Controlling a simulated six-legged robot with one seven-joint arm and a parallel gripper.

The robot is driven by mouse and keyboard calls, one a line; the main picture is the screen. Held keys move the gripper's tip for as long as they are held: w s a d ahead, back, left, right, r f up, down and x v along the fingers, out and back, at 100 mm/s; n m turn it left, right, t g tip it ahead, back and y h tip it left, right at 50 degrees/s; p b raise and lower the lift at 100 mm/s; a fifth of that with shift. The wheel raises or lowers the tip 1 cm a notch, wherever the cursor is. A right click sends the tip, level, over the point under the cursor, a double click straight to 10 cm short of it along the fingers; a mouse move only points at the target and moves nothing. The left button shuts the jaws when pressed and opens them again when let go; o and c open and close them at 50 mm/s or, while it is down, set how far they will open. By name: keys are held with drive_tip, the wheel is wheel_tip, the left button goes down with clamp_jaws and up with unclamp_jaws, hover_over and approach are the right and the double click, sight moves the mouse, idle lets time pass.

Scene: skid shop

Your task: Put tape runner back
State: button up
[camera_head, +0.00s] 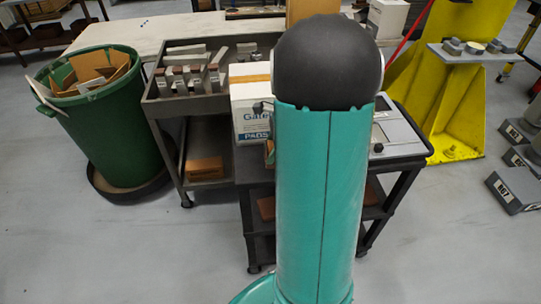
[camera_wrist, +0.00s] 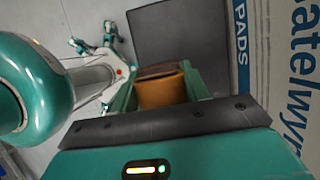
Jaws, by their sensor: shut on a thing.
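In the wrist view, my gripper (camera_wrist: 160,92) is shut on an orange-brown, rounded object with a darker top, which I take to be the tape runner (camera_wrist: 162,92). It sits between the two green fingers. Its lower part is hidden by the dark bar of my gripper. A dark grey flat surface (camera_wrist: 180,38) shows beyond it, but I cannot tell whether the runner touches it. The white and blue pads box (camera_wrist: 285,60) stands close on the right. In the head view my arm hides the gripper and the runner.
The pads box (camera_head: 250,107) stands on a dark cart (camera_head: 412,157), partly behind my arm. A grey cart (camera_head: 200,104) with several small blocks is left of it. A green bin (camera_head: 105,125) stands far left. A yellow stand (camera_head: 455,95) and grey weights (camera_head: 517,188) are right.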

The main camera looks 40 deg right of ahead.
drive_tip(key=shift+w+f, duration=0.2)
drive_tip(key=shift+f, duration=1.55)
drive_tip(key=shift+f, duration=0.1)
drive_tip(key=o, duration=0.9)
drive_tip(key=v, duration=1.2)
drive_tip(key=s+a+r+n+t+h, duration=0.1)
drive_tip(key=s+a+r+n, duration=0.1)
drive_tip(key=a+n, duration=0.6)
drive_tip(key=s+a+r+n+t+h, duration=0.1)
drive_tip(key=s+a+r+n, duration=0.2)
drive_tip(key=a+n, duration=0.5)
drive_tip(key=s+a+r+n+t+h, duration=0.1)
drive_tip(key=s+a+r+n, duration=0.2)
drive_tip(key=a+n, duration=0.5)
drive_tip(key=shift+s+a+r+n+h, duration=0.1)
drive_tip(key=shift+a+r+n+h, duration=0.1)
drive_tip(key=shift+a, duration=0.8)
drive_tip(key=shift+s+a+r+n+h, duration=0.1)
drive_tip(key=shift+a+r, duration=0.1)
drive_tip(key=shift+a, duration=0.8)
drive_tip(key=shift+s+a+r+n+h, duration=0.1)
drive_tip(key=shift+a+r, duration=0.1)
drive_tip(key=shift+a, duration=0.85)
